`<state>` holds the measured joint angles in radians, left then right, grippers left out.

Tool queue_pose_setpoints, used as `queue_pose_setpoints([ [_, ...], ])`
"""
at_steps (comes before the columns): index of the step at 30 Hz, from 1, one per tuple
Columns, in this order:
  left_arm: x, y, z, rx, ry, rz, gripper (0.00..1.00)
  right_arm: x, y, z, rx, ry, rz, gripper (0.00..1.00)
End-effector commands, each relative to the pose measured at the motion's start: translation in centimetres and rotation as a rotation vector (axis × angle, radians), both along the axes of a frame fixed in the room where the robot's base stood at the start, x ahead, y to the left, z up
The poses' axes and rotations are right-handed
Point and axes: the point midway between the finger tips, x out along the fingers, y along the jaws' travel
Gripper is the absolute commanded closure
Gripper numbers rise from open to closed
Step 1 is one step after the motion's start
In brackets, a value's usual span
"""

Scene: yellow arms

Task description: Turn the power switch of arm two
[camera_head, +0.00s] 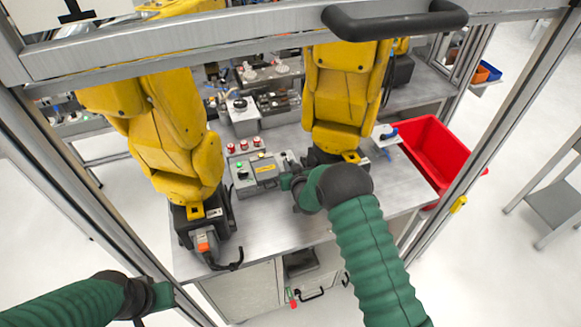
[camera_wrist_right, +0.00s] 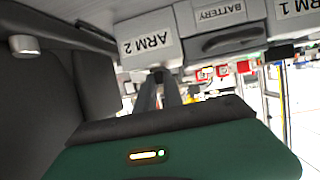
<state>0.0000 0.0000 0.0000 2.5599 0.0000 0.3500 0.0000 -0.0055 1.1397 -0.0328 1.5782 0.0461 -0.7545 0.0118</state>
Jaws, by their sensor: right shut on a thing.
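The grey control box (camera_head: 268,184) stands on the metal table between the two yellow arms. In the right wrist view, upside down, its labels read ARM 2 (camera_wrist_right: 150,40), BATTERY (camera_wrist_right: 218,14) and ARM 1 (camera_wrist_right: 294,8). My right gripper (camera_head: 289,181) is at the right end of the box. In the wrist view its fingers (camera_wrist_right: 160,80) are shut on the small dark power switch of arm two, beside the ARM 2 label. The fingers mostly hide the switch, so its turn angle cannot be told. My left gripper (camera_head: 162,294) is low at the left, away from the box; its fingers are unclear.
Yellow arms (camera_head: 165,130) (camera_head: 340,95) stand close on both sides of the box. A metal frame with a black handle (camera_head: 395,22) crosses above, with posts at both sides. A red bin (camera_head: 433,150) stands right of the table (camera_head: 265,232). The table front is clear.

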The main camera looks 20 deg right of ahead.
Motion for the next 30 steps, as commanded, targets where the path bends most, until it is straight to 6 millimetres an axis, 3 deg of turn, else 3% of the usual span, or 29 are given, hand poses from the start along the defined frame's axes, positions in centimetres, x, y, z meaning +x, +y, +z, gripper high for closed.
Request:
queue_pose_setpoints([
  [6,0.0,0.0,-1.8,0.0,0.0,0.0,1.0,0.1,0.8,-0.3,0.0,-0.003,-0.147,1.0],
  [20,0.0,0.0,-3.3,0.0,0.0,0.0,1.0,0.6,1.7,-0.2,0.003,-0.003,-0.562,1.0],
  [30,0.0,0.0,-6.0,0.0,0.0,0.0,1.0,0.9,2.0,-0.3,0.005,-0.002,-0.767,1.0],
])
